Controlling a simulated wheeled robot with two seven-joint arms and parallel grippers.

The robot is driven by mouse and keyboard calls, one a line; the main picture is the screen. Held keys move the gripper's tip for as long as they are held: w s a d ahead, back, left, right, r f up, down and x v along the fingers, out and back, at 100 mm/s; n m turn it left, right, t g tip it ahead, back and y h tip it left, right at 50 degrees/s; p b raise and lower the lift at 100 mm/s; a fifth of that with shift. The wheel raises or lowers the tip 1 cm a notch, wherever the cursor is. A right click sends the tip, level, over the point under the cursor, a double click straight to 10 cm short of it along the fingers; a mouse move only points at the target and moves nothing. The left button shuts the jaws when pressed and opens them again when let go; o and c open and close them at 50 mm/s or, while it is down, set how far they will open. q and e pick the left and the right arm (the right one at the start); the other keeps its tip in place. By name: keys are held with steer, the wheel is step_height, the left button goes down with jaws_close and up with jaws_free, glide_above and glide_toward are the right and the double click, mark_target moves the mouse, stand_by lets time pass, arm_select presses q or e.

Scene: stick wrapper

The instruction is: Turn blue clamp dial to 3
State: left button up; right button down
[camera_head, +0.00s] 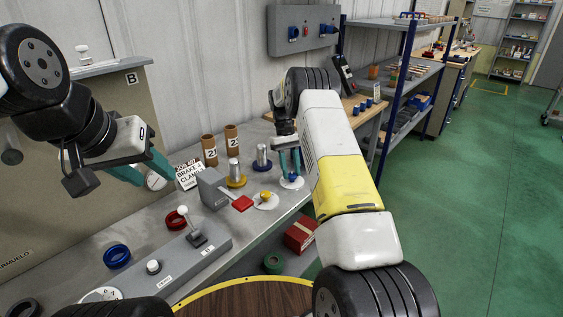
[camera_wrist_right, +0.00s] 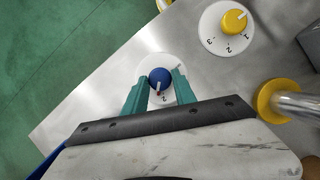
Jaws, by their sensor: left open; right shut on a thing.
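The blue clamp dial (camera_wrist_right: 160,76) is a round blue knob on a white disc in the right wrist view. My right gripper (camera_wrist_right: 161,88) is shut on the blue knob, one teal finger on each side. My left gripper (camera_head: 150,174) is open and empty, in the air at the left, well away from the dial.
A yellow dial (camera_wrist_right: 234,21) with digits stands beside the blue one. A grey box with a red lever (camera_head: 242,203), metal cylinders on coloured bases (camera_head: 236,173) and brown tubes (camera_head: 210,151) stand nearby. A grey control box (camera_head: 190,262) with a lever is at the front left.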

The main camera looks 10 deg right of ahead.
steer(key=m, duration=0.1)
steer(key=m+y, duration=0.1)
steer(key=m, duration=0.1)
steer(key=shift+d+m+y, duration=0.2)
steer(key=shift+m+y, duration=0.1)
steer(key=m+y, duration=0.1)
steer(key=m, duration=0.3)
steer(key=shift+d, duration=0.1)
steer(key=shift+m+t+y, duration=0.3)
steer(key=shift+m, duration=0.1)
steer(key=c, duration=1)
jaws_free()
steer(key=shift+r, duration=0.1)
steer(key=v, duration=0.7)
steer(key=shift+w+d+r, duration=0.1)
steer(key=shift+r, duration=0.15)
